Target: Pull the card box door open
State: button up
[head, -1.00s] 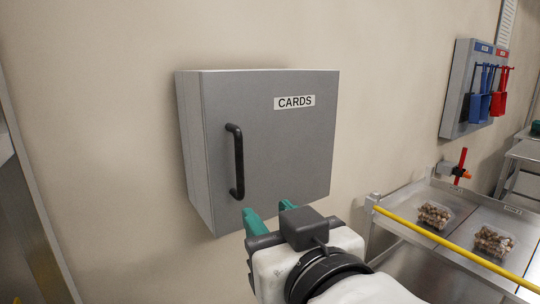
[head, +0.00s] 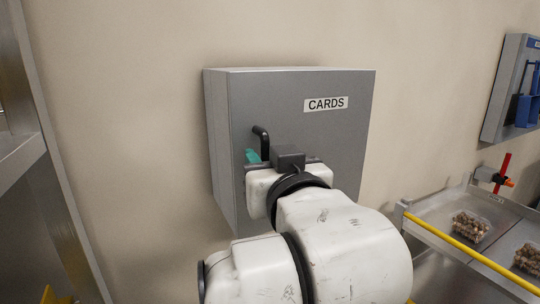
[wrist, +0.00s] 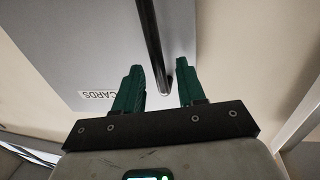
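The grey card box (head: 345,140) hangs on the wall with its door shut. A CARDS label (head: 326,104) is at its upper right. Its black bar handle (head: 262,142) is upright near the door's left edge; the lower part is hidden behind my arm. My gripper (head: 254,157) is in front of the handle. In the wrist view, the green fingers of my gripper (wrist: 160,85) are spread apart, with the black handle (wrist: 152,45) running between them. A gap shows on both sides of the handle. The card box door (wrist: 90,40) also shows there.
A steel table (head: 440,205) with a yellow front rail (head: 460,246) stands at the right, holding clear trays (head: 470,226) of brown items. A tool board (head: 505,90) hangs at the far right. A metal frame (head: 60,170) stands at the left. The wall beside the box is clear.

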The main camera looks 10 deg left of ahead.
jog(key=shift+w+a, duration=0.1)
jog(key=shift+w, duration=0.05)
grip_shut()
dwell(0.4)
